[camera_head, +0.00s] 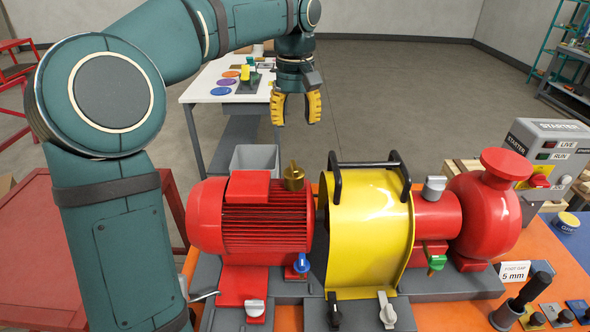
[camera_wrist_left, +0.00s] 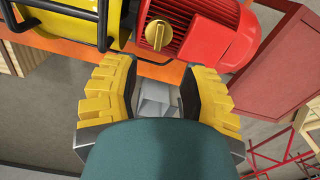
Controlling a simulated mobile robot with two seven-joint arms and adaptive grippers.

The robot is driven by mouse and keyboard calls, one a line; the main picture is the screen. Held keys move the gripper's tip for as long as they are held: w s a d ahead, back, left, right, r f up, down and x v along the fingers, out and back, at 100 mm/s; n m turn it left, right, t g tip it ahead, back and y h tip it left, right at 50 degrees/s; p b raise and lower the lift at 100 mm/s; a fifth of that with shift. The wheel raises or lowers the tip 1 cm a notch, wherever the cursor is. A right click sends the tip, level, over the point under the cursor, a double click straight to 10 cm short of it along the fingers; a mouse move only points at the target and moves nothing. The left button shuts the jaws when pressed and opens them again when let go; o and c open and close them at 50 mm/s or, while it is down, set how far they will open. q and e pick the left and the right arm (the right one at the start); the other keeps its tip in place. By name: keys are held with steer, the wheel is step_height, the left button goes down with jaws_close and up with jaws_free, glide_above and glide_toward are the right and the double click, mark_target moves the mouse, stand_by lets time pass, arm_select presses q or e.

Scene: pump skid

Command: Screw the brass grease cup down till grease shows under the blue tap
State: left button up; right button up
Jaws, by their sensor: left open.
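The brass grease cup (camera_head: 293,177) stands on top of the red motor (camera_head: 262,218), at its right end. It also shows in the left wrist view (camera_wrist_left: 157,35), seen from above with a raised bar across its top. The blue tap (camera_head: 302,263) is low on the front of the motor's right end. I cannot make out any grease under it. My left gripper (camera_head: 298,108) is open and empty, pointing down above and behind the grease cup, clear of it. Its yellow fingers also show in the left wrist view (camera_wrist_left: 158,95). My right gripper is not in view.
A yellow guard (camera_head: 370,235) with black handles (camera_head: 372,166) stands right of the cup. A red pump (camera_head: 483,215) and green tap (camera_head: 437,262) are further right. A grey bin (camera_head: 255,158) stands behind the motor. Open floor lies behind the skid.

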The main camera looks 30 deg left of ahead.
mark_target(295, 168)
arm_select(q)
step_height(295, 168, down, 13)
steer(key=shift+f+b, duration=0.1)
steer(key=shift+b, duration=0.85)
steer(key=shift+o, duration=0.2)
jaws_close()
